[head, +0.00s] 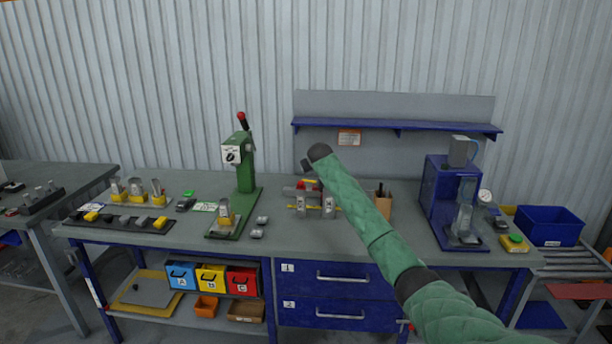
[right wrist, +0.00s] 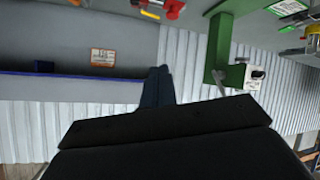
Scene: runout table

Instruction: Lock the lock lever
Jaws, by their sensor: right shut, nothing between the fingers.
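A grey bench fixture (head: 301,205) with yellow parts stands mid-table in the head view. A red part (head: 308,185) sits at its back and may be the lock lever; I cannot tell its position. The red part also shows at the top edge of the right wrist view (right wrist: 173,8). My right gripper (head: 306,165) is above and behind the fixture, partly hidden by my wrist. In the right wrist view its dark fingers (right wrist: 158,85) are together and empty, apart from the fixture. My left gripper is not in view.
A green lever press (head: 245,165) with a red knob stands left of the fixture. A brown holder (head: 383,204) and a blue press (head: 437,200) stand to the right. A blue shelf (head: 400,127) runs along the back, above the table.

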